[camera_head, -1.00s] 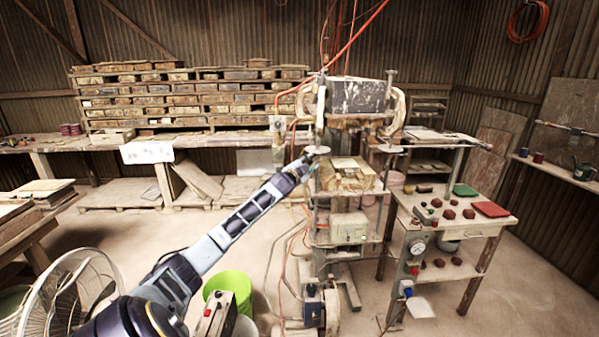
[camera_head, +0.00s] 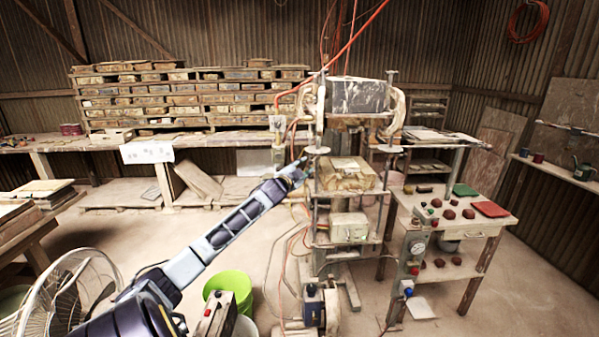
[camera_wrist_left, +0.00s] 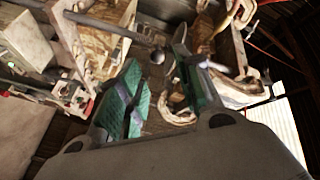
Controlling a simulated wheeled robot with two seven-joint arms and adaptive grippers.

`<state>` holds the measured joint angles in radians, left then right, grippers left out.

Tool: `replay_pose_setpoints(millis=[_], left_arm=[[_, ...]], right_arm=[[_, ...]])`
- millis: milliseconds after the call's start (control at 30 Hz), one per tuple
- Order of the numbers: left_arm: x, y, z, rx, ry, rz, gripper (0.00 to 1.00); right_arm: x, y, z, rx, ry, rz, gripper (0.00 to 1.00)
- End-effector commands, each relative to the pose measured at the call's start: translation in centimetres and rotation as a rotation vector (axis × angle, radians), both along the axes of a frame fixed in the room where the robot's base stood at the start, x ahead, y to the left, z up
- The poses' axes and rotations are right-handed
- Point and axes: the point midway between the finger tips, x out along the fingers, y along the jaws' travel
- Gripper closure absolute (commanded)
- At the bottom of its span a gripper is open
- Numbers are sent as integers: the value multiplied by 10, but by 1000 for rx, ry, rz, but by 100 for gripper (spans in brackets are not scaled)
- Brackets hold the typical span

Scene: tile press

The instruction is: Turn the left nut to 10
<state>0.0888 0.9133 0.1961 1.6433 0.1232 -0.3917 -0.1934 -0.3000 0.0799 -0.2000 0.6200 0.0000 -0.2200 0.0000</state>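The tile press (camera_head: 358,97) stands in the middle of the head view, with a dark block held between two upright posts. The left nut (camera_head: 318,150) shows as a pale, flat disc on the left post. My left gripper (camera_head: 301,167) is just left of and slightly below it, apart from it as far as I can tell. In the left wrist view, my left gripper's green-padded fingers (camera_wrist_left: 160,88) are spread with nothing clearly between them. A metal rod with a rounded end (camera_wrist_left: 157,57) lies just beyond the fingertips. My right gripper is not in view. No scale reading is legible.
A wooden mould (camera_head: 346,176) sits on the press below the block. A work table (camera_head: 455,222) with red and green pieces stands to the right. A fan (camera_head: 70,295) and a green bucket (camera_head: 229,287) are on the floor near my left arm.

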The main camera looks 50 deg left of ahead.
Motion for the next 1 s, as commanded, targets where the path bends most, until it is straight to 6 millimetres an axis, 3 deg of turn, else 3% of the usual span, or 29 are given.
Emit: replay_pose_setpoints(millis=[500, 1000], left_arm=[[-22, -8, -1, -1, 1, 0, 65], [-24, -8, 0, 0, 0, 0, 65]], right_arm=[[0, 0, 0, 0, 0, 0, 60], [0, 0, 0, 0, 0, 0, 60]])
